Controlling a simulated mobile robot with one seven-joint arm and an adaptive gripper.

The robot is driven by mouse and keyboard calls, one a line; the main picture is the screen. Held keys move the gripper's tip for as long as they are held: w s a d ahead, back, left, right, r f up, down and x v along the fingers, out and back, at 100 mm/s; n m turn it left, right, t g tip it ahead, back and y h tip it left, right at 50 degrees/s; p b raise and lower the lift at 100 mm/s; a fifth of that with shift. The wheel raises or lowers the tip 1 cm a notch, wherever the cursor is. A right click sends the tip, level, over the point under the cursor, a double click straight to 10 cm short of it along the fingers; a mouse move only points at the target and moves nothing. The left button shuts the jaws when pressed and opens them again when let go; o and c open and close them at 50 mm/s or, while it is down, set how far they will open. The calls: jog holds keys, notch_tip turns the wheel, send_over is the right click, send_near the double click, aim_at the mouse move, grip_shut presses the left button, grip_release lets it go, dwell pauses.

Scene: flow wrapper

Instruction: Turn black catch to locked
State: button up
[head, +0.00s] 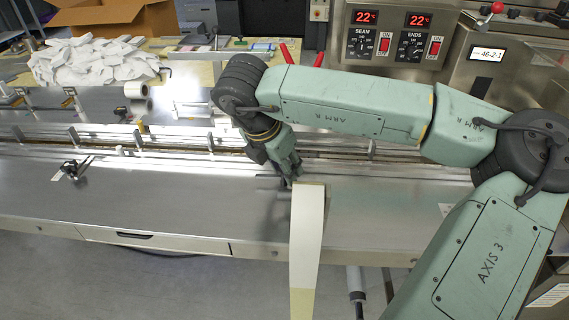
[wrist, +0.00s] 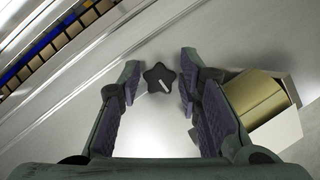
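My gripper (wrist: 160,86) is open, with a finger on each side of the knob and clear space to both; no touch shows. In the head view my gripper (head: 289,178) points down over the steel deck. The knob is hidden there behind the gripper. No lock marks can be read beside the knob.
A cream film strip (head: 307,235) hangs over the front edge of the deck (head: 150,200), close to my gripper. In the wrist view a tan roll (wrist: 255,97) lies right beside the right finger. A rail channel with tan blocks (wrist: 62,40) runs at upper left.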

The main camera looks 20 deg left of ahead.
jog(key=shift+w+f, duration=0.2)
jog(key=shift+f, duration=0.3)
grip_shut()
